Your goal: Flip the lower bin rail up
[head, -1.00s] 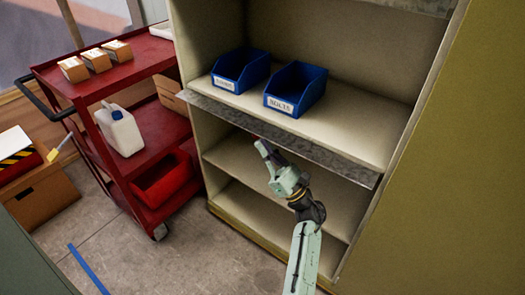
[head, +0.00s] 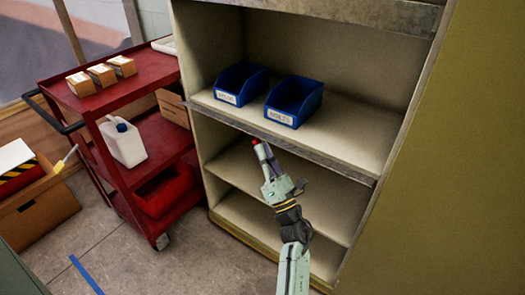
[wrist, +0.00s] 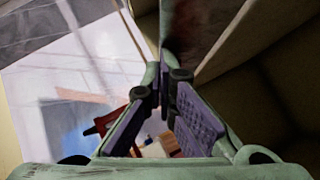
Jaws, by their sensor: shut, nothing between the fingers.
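The lower bin rail (head: 330,160) is a grey metal strip along the front edge of the shelf that carries two blue bins (head: 240,84) (head: 293,102). It shows as a narrow band, seen nearly edge-on, and does not stand up in front of the bins. My gripper (head: 257,145) is shut and empty, its red tip at the rail's front, just below the bins. I cannot tell whether it touches the rail. In the wrist view, the two finger pads (wrist: 165,112) are close together, beside a dark, reddish-grey surface that may be the rail.
An upper metal rail (head: 370,12) crosses the cabinet top. Lower shelves (head: 310,195) are empty. A red cart (head: 85,98) with boxes and a white jug (head: 124,143) stands left of the cabinet. A yellowish panel (head: 455,160) closes the right side.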

